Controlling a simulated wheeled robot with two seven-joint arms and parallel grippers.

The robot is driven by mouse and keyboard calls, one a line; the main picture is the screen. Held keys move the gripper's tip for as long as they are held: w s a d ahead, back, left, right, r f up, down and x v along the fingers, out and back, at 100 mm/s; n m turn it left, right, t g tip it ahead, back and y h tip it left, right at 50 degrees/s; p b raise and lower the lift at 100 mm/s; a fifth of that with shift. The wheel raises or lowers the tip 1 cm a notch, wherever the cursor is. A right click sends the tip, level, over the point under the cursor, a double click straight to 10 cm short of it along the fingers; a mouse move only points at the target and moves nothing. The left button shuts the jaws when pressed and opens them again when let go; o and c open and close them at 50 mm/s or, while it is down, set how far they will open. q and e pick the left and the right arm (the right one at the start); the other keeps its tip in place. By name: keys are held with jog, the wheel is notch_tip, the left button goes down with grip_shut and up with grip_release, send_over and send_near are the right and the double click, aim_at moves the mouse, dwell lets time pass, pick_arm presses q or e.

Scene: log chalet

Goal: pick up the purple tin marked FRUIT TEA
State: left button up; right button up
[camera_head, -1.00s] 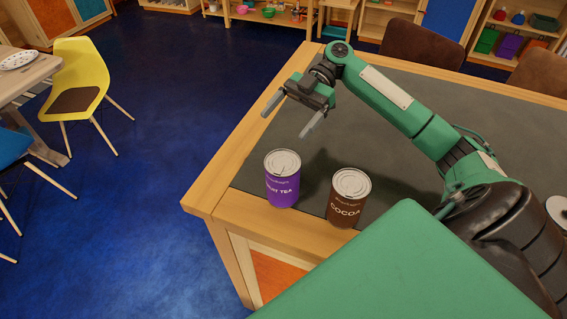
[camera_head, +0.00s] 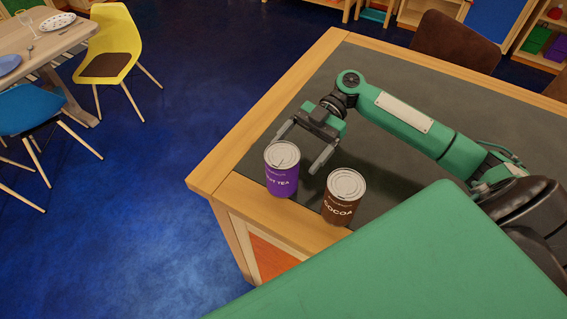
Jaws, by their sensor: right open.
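The purple tin marked FRUIT TEA (camera_head: 281,178) stands upright near the front left corner of the table, its silver lid up. The start of its label is turned out of sight. My right gripper (camera_head: 297,153) is open and low, just behind the tin. Its left fingertip is at the tin's far left side and its right finger reaches down between the purple tin and the brown COCOA tin. I cannot tell whether either finger touches the tin. My left gripper is not in view.
The brown COCOA tin (camera_head: 342,201) stands close to the right of the purple tin. The table (camera_head: 232,192) has a wooden rim and a dark top. Brown chairs (camera_head: 455,42) stand at its far side. A yellow chair (camera_head: 112,38) is at the upper left.

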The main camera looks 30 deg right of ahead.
aim_at(271, 181)
jog(key=shift+s+a, duration=0.1)
jog(key=shift+s+a+p, duration=0.25)
jog(key=shift+a+p, duration=1)
jog(key=shift+p+x, duration=0.65)
jog(key=shift+x, duration=0.3)
jog(key=shift+s+a+f, duration=0.25)
jog(key=shift+a+f, duration=0.05)
jog(key=shift+a, duration=0.05)
jog(key=shift+a+f, duration=0.1)
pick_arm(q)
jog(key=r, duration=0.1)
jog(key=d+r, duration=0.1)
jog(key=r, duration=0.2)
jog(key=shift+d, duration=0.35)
pick_arm(e)
jog(key=c, duration=1.2)
